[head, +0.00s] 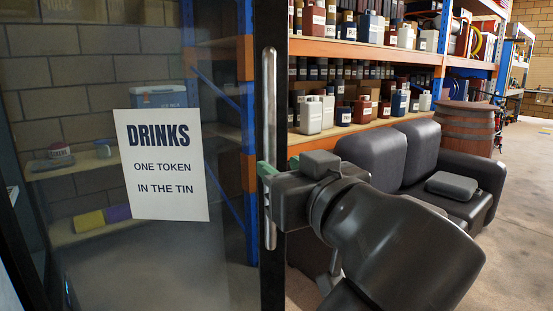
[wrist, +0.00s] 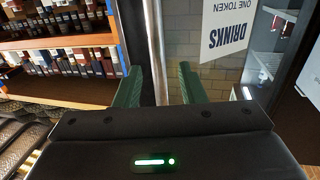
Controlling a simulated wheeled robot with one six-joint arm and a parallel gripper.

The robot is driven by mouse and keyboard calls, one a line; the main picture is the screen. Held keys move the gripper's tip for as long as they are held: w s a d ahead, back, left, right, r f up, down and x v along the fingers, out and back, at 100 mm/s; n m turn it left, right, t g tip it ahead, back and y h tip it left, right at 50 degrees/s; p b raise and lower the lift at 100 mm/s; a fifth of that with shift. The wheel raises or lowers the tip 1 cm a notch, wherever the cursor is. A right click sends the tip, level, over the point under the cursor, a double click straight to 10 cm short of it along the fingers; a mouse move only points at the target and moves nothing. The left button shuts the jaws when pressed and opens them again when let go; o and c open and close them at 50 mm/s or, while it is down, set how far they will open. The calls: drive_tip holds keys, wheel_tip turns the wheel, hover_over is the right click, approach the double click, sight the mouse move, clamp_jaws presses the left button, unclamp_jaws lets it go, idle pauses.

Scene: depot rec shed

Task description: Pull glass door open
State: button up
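The glass door (head: 90,255) has a dark frame and fills the left of the head view. A white sign reading "DRINKS ONE TOKEN IN THE TIN" (head: 162,205) is on its glass. A long upright metal handle (head: 269,100) runs along the frame's right side. My gripper (head: 266,172) is at the handle's middle to lower part. In the wrist view, my gripper (wrist: 160,85) has its green fingers apart, with the handle (wrist: 155,35) between them. Gaps show on both sides of the handle. I cannot tell whether the door is ajar.
A dark padded sofa (head: 370,155) stands right of the door, behind my arm. Shelves with several bottles and tins (head: 340,138) stand behind it, and a wooden barrel (head: 465,125) is beyond. Bare floor (head: 525,215) shows at the right.

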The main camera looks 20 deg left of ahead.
sight(272, 159)
drive_tip(key=shift+p+v, duration=0.3)
drive_tip(key=shift+v, duration=0.55)
drive_tip(key=shift+w+a, duration=0.1)
drive_tip(key=shift+w+a+f+b, duration=0.1)
drive_tip(key=shift+w+a+b, duration=0.35)
drive_tip(key=shift+b+x, duration=0.35)
drive_tip(key=shift+x, duration=2.6)
drive_tip(key=shift+w, duration=0.15)
drive_tip(key=shift+d, duration=0.2)
